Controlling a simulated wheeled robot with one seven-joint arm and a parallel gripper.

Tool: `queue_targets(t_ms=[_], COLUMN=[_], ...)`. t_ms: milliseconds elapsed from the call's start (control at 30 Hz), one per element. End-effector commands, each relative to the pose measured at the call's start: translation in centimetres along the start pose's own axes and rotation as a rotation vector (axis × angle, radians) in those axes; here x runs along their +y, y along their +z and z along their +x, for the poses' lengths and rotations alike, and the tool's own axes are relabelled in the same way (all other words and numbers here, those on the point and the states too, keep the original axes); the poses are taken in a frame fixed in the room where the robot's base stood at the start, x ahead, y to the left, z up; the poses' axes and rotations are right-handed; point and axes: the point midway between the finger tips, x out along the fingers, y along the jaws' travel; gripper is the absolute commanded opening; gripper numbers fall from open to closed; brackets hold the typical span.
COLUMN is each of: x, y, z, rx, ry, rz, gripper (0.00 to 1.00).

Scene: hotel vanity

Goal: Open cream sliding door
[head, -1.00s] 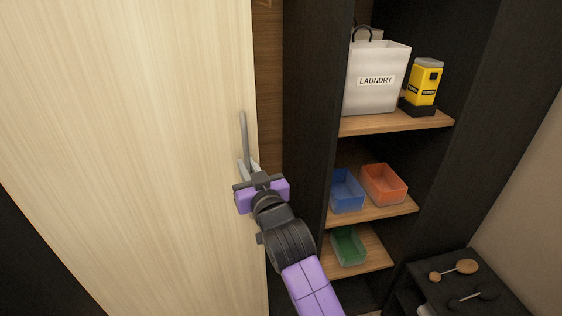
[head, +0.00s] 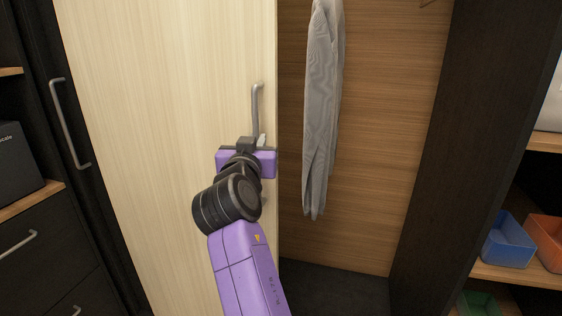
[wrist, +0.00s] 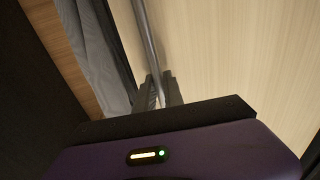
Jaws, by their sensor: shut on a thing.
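The cream sliding door (head: 170,120) is a pale wood-grain panel standing in the left half of the head view. Its grey vertical bar handle (head: 256,104) is near the door's right edge. My gripper (head: 259,140) is shut on the lower part of that handle. In the wrist view, the two fingers (wrist: 160,88) are closed around the handle bar (wrist: 147,40), with the cream door (wrist: 240,50) to the right. My gripper body hides the handle's lower end in the head view. To the right of the door, the wardrobe's wooden back panel (head: 385,120) is exposed.
A grey garment (head: 322,120) hangs in the open space just right of the door. A dark upright (head: 480,130) stands farther right, beside shelves with a blue bin (head: 508,240) and an orange bin (head: 546,240). Dark cabinetry with another bar handle (head: 68,125) is at the left.

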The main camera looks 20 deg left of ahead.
Motion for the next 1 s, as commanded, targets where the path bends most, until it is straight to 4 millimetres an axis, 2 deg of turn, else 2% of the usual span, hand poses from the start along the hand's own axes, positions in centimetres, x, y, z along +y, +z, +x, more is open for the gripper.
queue_targets(t_ms=[200, 633, 667, 767, 1000], x=[-1.6, -1.8, -1.8, -1.8, -1.8], y=[0.2, 0.0, 0.0, 0.1, 0.1], z=[0.3, 0.4, 0.4, 0.4, 0.4], rx=[-0.002, -0.002, -0.002, -0.002, -0.002], ry=[0.0, 0.002, 0.002, 0.002, 0.002], rz=[0.0, 0.0, 0.0, 0.0, -0.001], gripper=[0.0, 0.0, 0.14, 0.34, 0.34])
